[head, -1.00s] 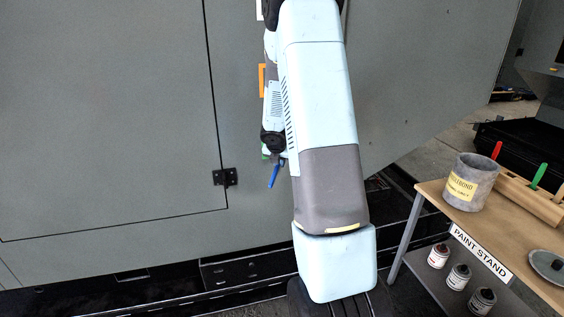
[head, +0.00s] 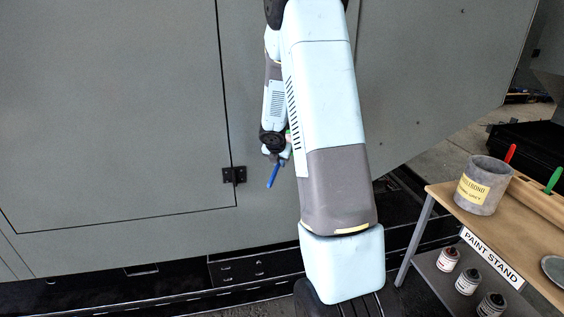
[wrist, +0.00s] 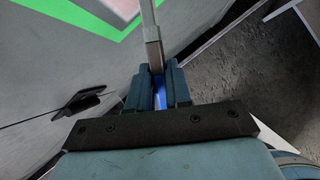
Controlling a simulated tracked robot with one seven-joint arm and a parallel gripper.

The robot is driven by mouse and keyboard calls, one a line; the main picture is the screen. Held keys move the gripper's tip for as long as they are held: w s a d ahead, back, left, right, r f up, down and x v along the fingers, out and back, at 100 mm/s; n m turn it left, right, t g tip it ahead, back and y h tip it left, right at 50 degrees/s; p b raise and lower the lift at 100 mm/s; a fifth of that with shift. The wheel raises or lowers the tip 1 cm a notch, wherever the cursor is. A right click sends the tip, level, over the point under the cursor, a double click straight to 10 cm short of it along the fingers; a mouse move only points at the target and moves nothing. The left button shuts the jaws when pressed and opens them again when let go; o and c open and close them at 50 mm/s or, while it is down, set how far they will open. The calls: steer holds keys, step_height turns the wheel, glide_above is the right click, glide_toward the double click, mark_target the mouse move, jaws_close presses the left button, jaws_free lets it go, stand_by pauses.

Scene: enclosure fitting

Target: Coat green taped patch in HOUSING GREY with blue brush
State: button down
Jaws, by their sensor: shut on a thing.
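My gripper (wrist: 155,85) is shut on the blue brush, whose blue handle (wrist: 160,100) shows between the fingers in the wrist view. The brush's grey metal part (wrist: 153,52) points up the picture; its tip is cut off by the frame edge. The green tape (wrist: 88,14) frames a pinkish patch (wrist: 122,6) on the grey panel, at the wrist view's upper left. Only a corner of it shows. In the head view the blue handle (head: 273,176) hangs below my gripper (head: 270,157), in front of the panel. My arm hides the panel behind it.
The paint stand (head: 432,190) is at the right. It bears a grey pot (head: 484,190) with a yellow label, and red (head: 510,153) and green (head: 553,180) handles in a wooden holder. Several small cans (head: 467,280) stand below. A black hinge (head: 233,175) juts from the panel.

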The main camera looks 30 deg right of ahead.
steer(key=a, duration=0.1)
steer(key=w+a, duration=0.1)
steer(key=a, duration=0.1)
steer(key=shift+a, duration=0.1)
stand_by(0.5)
steer(key=s+d+r, duration=0.3)
steer(key=d, duration=0.7)
steer(key=shift+r, duration=0.2)
stand_by(2.3)
steer(key=shift+w+a, duration=0.4)
steer(key=shift+a, duration=0.85)
steer(key=shift+w+a, duration=0.4)
steer(key=shift+a, duration=0.85)
steer(key=shift+w+a, duration=0.4)
steer(key=shift+a, duration=0.85)
